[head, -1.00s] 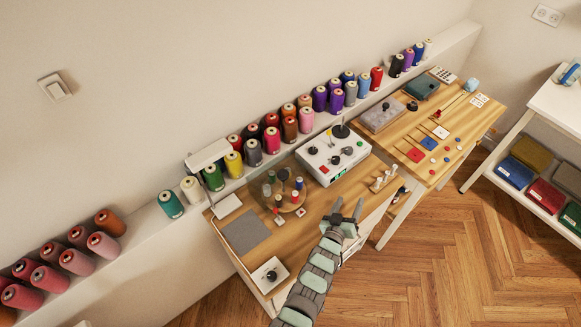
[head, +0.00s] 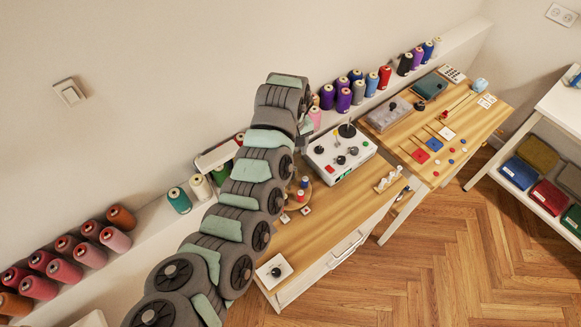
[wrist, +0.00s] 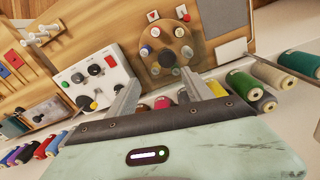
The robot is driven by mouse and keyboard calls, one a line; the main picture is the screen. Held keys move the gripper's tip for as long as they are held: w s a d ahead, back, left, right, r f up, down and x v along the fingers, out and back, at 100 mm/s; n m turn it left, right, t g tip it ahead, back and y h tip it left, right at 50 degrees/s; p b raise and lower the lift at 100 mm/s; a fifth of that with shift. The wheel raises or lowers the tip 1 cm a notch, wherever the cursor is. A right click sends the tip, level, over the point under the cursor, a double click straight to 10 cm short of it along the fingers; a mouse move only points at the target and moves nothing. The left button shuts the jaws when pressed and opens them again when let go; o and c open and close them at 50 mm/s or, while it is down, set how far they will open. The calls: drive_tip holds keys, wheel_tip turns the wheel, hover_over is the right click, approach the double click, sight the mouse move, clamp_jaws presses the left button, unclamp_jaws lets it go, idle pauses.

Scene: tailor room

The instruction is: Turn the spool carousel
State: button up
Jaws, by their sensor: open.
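The spool carousel (wrist: 168,42) is a round wooden disc with small spools around its rim and a dark centre. It shows whole in the wrist view, beyond the fingertips. In the head view my arm hides most of it, leaving only its right edge (head: 291,204) with a red and a blue spool. My gripper (wrist: 160,82) is open and empty, with its two fingers spread apart and not touching the carousel. In the head view the fingers are hidden behind my raised arm.
A white control box (head: 340,152) with knobs stands right beside the carousel; it also shows in the wrist view (wrist: 92,72). Large thread cones (wrist: 250,85) line the wall ledge. White pegs (head: 387,180) stand near the table edge.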

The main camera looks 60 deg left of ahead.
drive_tip(key=f, duration=0.3)
drive_tip(key=s+f, duration=0.1)
drive_tip(key=f, duration=0.6)
drive_tip(key=shift+s, duration=0.15)
drive_tip(key=shift+c, duration=0.2)
clamp_jaws()
idle(0.4)
idle(0.4)
